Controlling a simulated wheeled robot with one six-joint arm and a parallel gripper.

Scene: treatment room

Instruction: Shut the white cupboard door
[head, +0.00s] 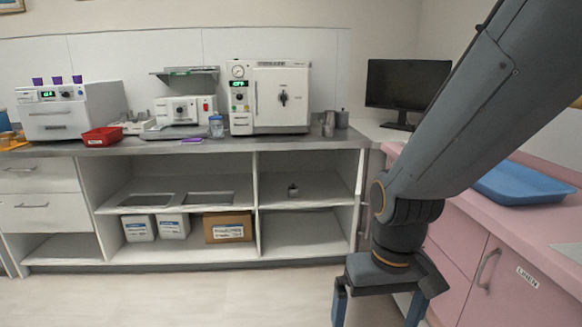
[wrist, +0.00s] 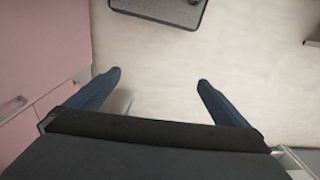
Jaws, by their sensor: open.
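The white cupboard door (head: 359,205) appears to stand open at the right end of the low white shelf unit. I see it nearly edge-on, as a narrow upright strip, and my arm hides what lies just right of it. My gripper (head: 378,312) points down in front of and to the right of that strip, low over the floor. In the wrist view my gripper (wrist: 159,80) has its two blue fingers wide apart with only floor between the tips. A small pale piece shows beside the left finger; I cannot tell what it is.
Pink cabinets (head: 500,275) with a blue tray (head: 525,182) on top stand close on the right. The shelf unit holds white tubs (head: 138,228) and a cardboard box (head: 228,228). The floor (head: 190,298) in front is clear.

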